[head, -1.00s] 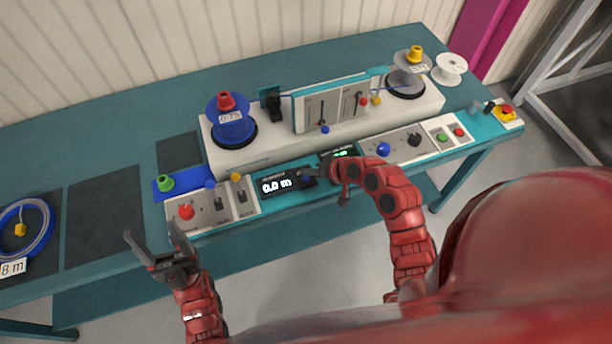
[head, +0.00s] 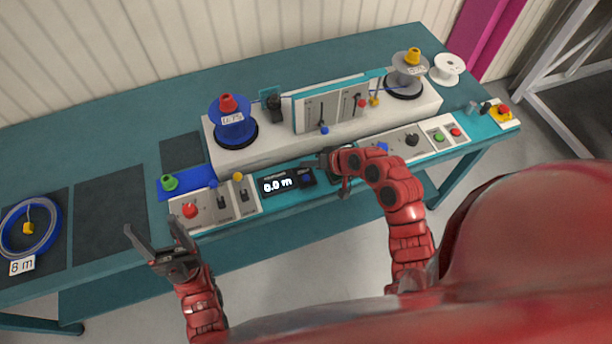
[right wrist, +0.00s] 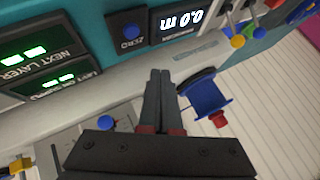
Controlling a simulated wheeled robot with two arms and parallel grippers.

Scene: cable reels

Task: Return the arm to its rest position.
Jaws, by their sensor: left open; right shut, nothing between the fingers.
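My right arm reaches in over the bench. Its gripper (head: 326,158) is shut and empty, held above the teal console just right of the length display (head: 277,184), which reads 0.0 m. In the right wrist view its closed fingers (right wrist: 160,76) show in the middle, with the blue ZERO button (right wrist: 132,32) and the upside-down display (right wrist: 182,21) beyond them. Nothing is between the fingers.
A blue reel (head: 232,134) and a grey reel (head: 405,82) stand on the white machine (head: 275,150). A white spool (head: 448,68) sits at the right. A blue cable coil (head: 44,222) labelled 8 m lies far left. Free bench surface (head: 110,150) is behind it.

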